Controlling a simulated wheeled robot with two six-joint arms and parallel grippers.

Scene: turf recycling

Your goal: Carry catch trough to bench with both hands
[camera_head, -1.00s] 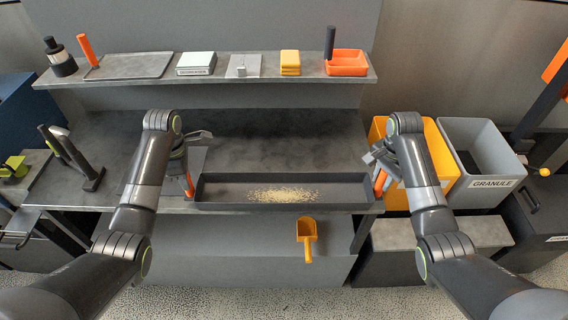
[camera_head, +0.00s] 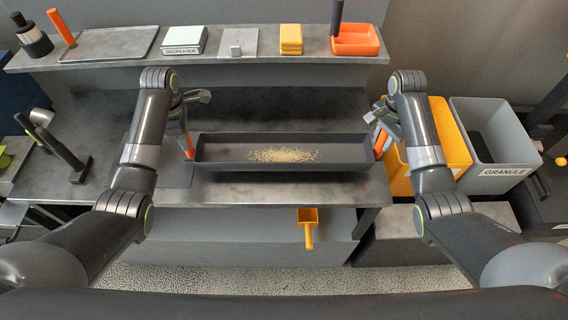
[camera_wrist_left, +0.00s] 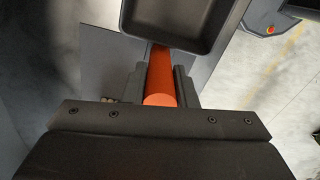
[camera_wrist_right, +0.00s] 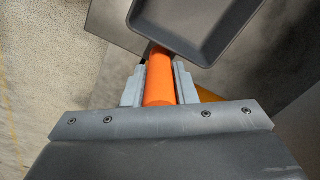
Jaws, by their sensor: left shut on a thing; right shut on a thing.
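The catch trough (camera_head: 285,168) is a long dark tray with a heap of tan granules (camera_head: 283,156) in it. It is level and lies over the front part of the grey bench (camera_head: 270,193); I cannot tell whether it touches the bench top. My left gripper (camera_head: 189,148) is shut on the orange handle (camera_wrist_left: 161,80) at the trough's left end. My right gripper (camera_head: 380,146) is shut on the orange handle (camera_wrist_right: 160,78) at its right end. A trough corner shows beyond each handle in both wrist views.
A shelf (camera_head: 110,62) above the bench holds a tray, a white box, yellow blocks and an orange bin (camera_head: 356,40). A yellow bin (camera_head: 452,140) and a grey GRANULE bin (camera_head: 497,135) stand at right. A yellow scoop (camera_head: 308,225) hangs below the bench front.

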